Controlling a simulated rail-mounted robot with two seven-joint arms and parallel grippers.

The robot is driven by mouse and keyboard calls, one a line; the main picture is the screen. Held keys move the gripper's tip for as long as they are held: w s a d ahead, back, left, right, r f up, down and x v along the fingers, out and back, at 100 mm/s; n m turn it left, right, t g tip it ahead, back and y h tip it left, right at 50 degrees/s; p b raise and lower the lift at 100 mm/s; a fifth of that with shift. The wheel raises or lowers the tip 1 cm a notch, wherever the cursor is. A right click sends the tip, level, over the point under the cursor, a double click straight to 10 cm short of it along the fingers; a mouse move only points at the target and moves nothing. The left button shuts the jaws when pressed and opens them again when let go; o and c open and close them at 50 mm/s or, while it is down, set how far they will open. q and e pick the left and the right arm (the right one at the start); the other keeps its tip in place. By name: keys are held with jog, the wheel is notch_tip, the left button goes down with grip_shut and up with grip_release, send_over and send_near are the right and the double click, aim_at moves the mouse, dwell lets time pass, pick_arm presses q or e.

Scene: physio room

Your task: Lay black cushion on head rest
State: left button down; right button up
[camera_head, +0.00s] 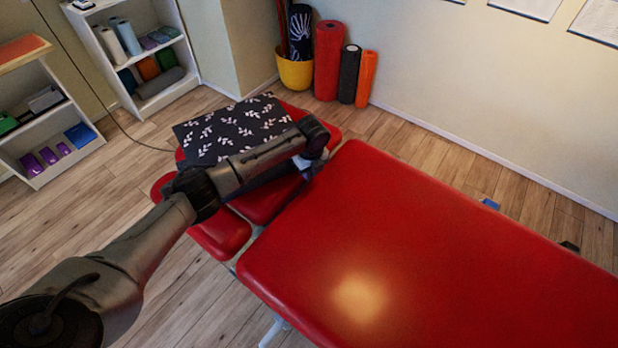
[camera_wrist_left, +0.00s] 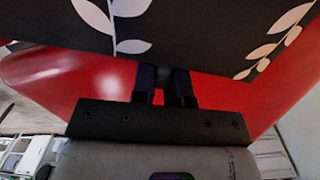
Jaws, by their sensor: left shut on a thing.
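The black cushion (camera_head: 232,128) with white leaf sprigs is over the far part of the red head rest (camera_head: 264,207) and covers much of it. Its left side reaches past the red pad. My left gripper (camera_wrist_left: 164,78) is shut on the cushion's near edge; the cushion fills the top of the left wrist view (camera_wrist_left: 200,30), with red padding (camera_wrist_left: 75,80) beneath it. In the head view my left arm crosses in front, hiding the grip and the cushion's near edge. I cannot tell whether the cushion rests fully on the pad. My right gripper is not in view.
The red treatment table (camera_head: 430,250) is bare and fills the right side. A red side pad (camera_head: 222,236) is under my arm. White shelves (camera_head: 135,65) stand at the left. A yellow pot (camera_head: 295,72) and upright rolls (camera_head: 328,60) stand at the back wall.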

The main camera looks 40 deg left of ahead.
aim_at(308, 184)
pick_arm(q)
notch_tip(308, 184, down, 3)
jog(key=shift+r+b, duration=0.2)
jog(key=shift+b, duration=0.25)
jog(key=shift+f, duration=0.2)
jog(key=shift+s+f, duration=0.1)
jog(key=shift+f, duration=0.2)
jog(key=c, duration=1.1)
grip_release()
jog(key=shift+f, duration=0.1)
jog(key=shift+r, duration=0.3)
jog(key=r+p, duration=0.1)
jog(key=r, duration=0.3)
jog(key=r+p, duration=0.1)
jog(key=r, duration=0.3)
jog(key=r+p, duration=0.1)
jog(key=r, duration=0.3)
jog(key=shift+d+r+p, duration=0.1)
jog(key=shift+d+p, duration=0.2)
